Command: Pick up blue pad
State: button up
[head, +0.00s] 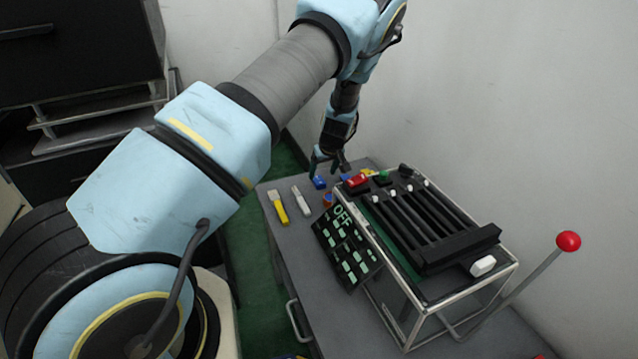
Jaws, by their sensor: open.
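A small blue pad (320,183) lies on the grey table near its far left edge. My gripper (327,166) hangs pointing down just above it, with its fingers open. One finger shows close to the pad's upper left. I cannot tell whether the fingers touch the pad or only hover over it. A second small blue piece (346,177) shows to the right, partly hidden by other parts.
A yellow-handled tool (279,207) and a white-handled tool (301,201) lie left on the table (305,260). A black panel marked OFF (346,246), a framed slider fixture (425,225) and a red-knobbed lever (568,241) stand right. Walls rise behind.

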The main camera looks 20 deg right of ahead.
aim_at(320, 181)
jog(key=shift+p+x, duration=0.65)
jog(key=shift+x, duration=2.1)
jog(key=shift+w, duration=0.15)
jog(key=shift+r, duration=0.1)
grip_shut()
